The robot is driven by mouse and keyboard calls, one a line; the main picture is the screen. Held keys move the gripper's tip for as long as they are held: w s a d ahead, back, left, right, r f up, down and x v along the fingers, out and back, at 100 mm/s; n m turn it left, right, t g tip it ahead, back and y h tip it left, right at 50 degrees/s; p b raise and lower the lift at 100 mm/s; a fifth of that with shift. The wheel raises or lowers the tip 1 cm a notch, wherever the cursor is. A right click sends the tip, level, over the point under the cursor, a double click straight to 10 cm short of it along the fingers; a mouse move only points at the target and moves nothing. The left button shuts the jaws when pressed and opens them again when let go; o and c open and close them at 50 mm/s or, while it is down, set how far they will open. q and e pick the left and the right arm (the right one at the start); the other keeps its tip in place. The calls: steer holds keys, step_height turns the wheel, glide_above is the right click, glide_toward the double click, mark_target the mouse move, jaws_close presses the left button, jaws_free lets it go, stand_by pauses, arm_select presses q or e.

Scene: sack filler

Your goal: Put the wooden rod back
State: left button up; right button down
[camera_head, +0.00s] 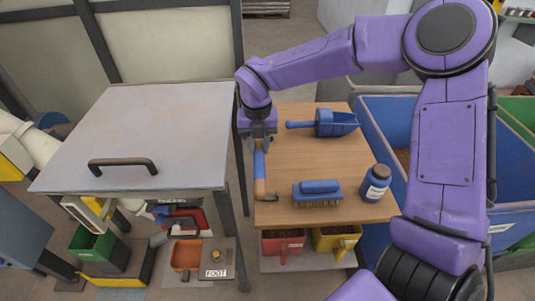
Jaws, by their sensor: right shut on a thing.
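My right gripper (259,138) is at the left edge of the wooden table (310,160), pointing down. It is shut on a slim rod (260,186), blue in its upper part and wood-coloured lower down. A small dark hooked piece shows at the rod's lower end, over the table's front left corner. The rod's top is hidden in the jaws. I cannot tell whether its lower end touches the table. My left gripper is not in view.
On the table are a blue scoop (335,123), a blue brush (318,193) and a dark jar (376,183). A grey lid with a handle (123,163) stands close left. Red (283,244) and yellow (336,240) bins sit below. A blue crate (384,112) is right.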

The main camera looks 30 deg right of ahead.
steer(key=d+f, duration=0.3)
steer(key=shift+f+p, duration=0.15)
steer(key=shift+p, duration=0.15)
step_height(320, 180, down, 3)
steer(key=shift+r, duration=0.1)
steer(key=shift+f, duration=0.2)
steer(key=shift+f, duration=0.1)
steer(key=shift+f+b, duration=0.5)
steer(key=shift+f, duration=0.05)
steer(key=c, duration=0.8)
jaws_free()
steer(key=shift+c, duration=0.2)
steer(key=shift+r, duration=0.2)
step_height(320, 180, up, 13)
